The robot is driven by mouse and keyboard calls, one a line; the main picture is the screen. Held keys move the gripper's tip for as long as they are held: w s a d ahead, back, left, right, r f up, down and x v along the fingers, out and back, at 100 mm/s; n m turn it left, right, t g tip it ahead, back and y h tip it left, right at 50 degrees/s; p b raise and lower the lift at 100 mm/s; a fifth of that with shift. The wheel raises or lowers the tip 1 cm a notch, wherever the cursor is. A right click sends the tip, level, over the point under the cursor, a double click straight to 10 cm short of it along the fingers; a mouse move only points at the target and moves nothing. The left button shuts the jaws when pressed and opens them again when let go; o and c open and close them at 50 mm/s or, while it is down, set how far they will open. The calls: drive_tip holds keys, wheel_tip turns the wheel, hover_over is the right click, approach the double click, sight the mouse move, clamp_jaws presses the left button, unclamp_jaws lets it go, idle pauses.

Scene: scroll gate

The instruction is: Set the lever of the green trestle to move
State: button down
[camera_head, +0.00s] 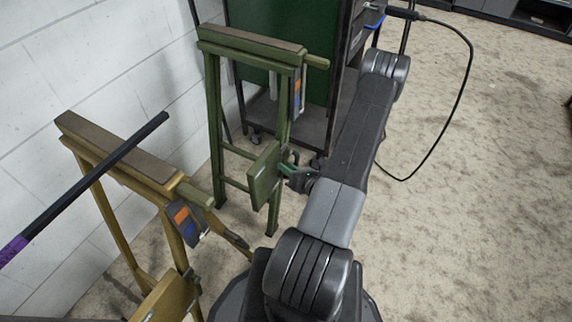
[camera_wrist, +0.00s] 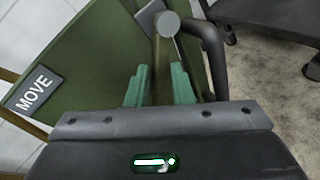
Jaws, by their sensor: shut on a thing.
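The green trestle (camera_head: 212,110) stands by the white wall in the head view, with a green plate (camera_head: 264,176) low on its right side. In the wrist view the green plate (camera_wrist: 85,60) fills the upper left and bears a grey "MOVE" label (camera_wrist: 34,88) at its left. The lever (camera_wrist: 161,62), a brownish bar with a round grey end, runs upright between the teal fingers of my gripper (camera_wrist: 160,85). The fingers are shut on it. Its round end points away from the MOVE label. In the head view my gripper (camera_head: 290,167) is at the plate's right edge; the lever is hidden there.
A yellow trestle (camera_head: 95,195) stands at the near left, with a dark pole (camera_head: 100,180) with a purple band crossing in front. A dark cart with a green panel (camera_head: 290,80) stands behind. A black cable (camera_head: 440,130) hangs at right over open floor.

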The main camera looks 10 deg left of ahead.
sight(287, 159)
drive_tip(key=r+m+g+p, duration=0.1)
drive_tip(key=m+p, duration=0.1)
drive_tip(key=s+r+m+g+p, duration=0.1)
drive_tip(key=r+m+g+p, duration=0.2)
drive_tip(key=m+p, duration=0.1)
drive_tip(key=p, duration=0.1)
drive_tip(key=shift+s+a+r+m+g, duration=0.15)
drive_tip(key=shift+a+r+m+g, duration=0.15)
drive_tip(key=shift+r+m, duration=0.1)
drive_tip(key=shift+d+r+m+g+y+p, duration=0.1)
drive_tip(key=shift+r+m+g+y+p, duration=0.35)
drive_tip(key=shift+m+p, duration=0.35)
drive_tip(key=shift+w+f, duration=0.1)
drive_tip(key=shift+w, duration=0.1)
drive_tip(key=c, duration=1.6)
unclamp_jaws()
